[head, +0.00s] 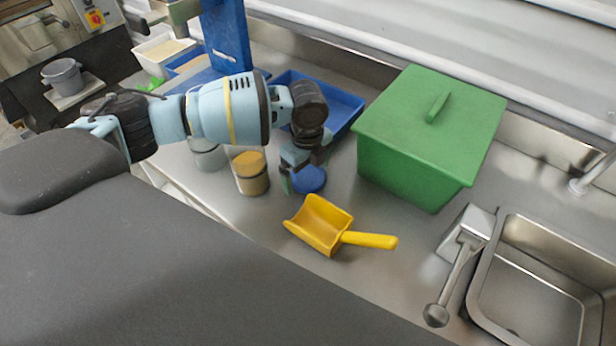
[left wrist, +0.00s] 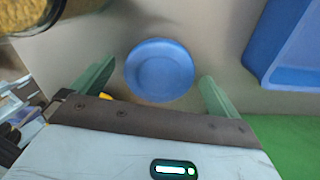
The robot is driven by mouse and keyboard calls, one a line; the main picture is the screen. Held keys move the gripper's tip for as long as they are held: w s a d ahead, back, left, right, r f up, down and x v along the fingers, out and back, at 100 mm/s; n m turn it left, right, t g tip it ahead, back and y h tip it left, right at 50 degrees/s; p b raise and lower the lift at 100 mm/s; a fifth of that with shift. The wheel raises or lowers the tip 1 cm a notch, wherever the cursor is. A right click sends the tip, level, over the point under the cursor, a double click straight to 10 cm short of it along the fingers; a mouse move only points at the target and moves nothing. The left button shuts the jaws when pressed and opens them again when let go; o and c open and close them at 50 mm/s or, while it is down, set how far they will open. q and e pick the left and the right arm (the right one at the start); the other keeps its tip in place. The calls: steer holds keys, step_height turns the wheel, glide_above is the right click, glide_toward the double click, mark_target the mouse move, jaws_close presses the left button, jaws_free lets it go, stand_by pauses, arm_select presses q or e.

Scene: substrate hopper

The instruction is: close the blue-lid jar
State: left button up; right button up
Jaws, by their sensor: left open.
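A round blue lid (head: 309,180) appears to lie flat on the steel counter, just right of a clear jar (head: 251,175) with tan contents. The jar's top shows no blue lid. In the left wrist view the lid (left wrist: 160,70) lies ahead of and between the fingertips, and part of the jar (left wrist: 50,12) shows at the top left. My left gripper (head: 298,168) is open and empty, pointing down over the lid, with one green finger on each side. Whether the fingers touch the lid cannot be told. My right gripper is not in view.
Another clear jar (head: 207,155) stands left of the tan one. A yellow scoop (head: 320,225) lies in front of the lid. A blue tray (head: 343,104) is behind, a green lidded bin (head: 415,165) to the right, and a sink (head: 535,290) at far right.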

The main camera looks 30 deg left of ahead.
mark_target(307, 175)
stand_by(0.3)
arm_select(q)
steer(key=c, duration=1)
step_height(307, 175, up, 10)
stand_by(0.3)
